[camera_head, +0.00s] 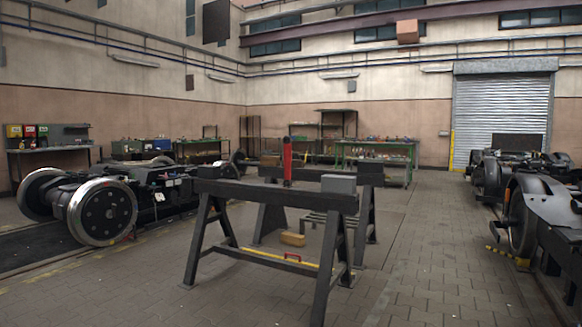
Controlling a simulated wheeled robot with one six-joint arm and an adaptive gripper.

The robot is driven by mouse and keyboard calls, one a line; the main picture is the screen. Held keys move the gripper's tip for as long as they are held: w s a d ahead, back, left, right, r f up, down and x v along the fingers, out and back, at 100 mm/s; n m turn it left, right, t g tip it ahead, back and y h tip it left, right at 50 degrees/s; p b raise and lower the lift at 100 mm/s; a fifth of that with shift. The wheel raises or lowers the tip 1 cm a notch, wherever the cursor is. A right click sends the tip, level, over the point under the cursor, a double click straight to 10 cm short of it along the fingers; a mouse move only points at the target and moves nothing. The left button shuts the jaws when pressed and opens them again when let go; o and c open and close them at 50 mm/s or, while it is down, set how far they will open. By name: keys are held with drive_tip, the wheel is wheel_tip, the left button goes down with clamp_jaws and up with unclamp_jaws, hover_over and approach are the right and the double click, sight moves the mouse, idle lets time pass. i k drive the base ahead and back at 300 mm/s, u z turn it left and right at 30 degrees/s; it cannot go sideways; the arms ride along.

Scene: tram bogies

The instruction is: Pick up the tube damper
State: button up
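A slim red upright cylinder with dark ends (287,163), which looks like the tube damper, stands at the middle of the picture. It rises above the dark beam of the front trestle (265,198). Its lower end meets the beam's top edge in the picture; I cannot tell whether it rests on this beam or just behind it. My gripper is not in view.
A grey box (339,184) sits on the trestle's right end. A yellow-brown block (292,239) is low behind the trestle. Wheeled bogies stand left (103,212) and right (522,215). A green workbench (380,160) is behind. The paved floor at front right is clear.

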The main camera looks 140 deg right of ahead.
sight(286, 144)
drive_tip(key=z, duration=5.15)
drive_tip(key=k, duration=1.35)
drive_tip(key=u, duration=0.4)
drive_tip(key=i, duration=4)
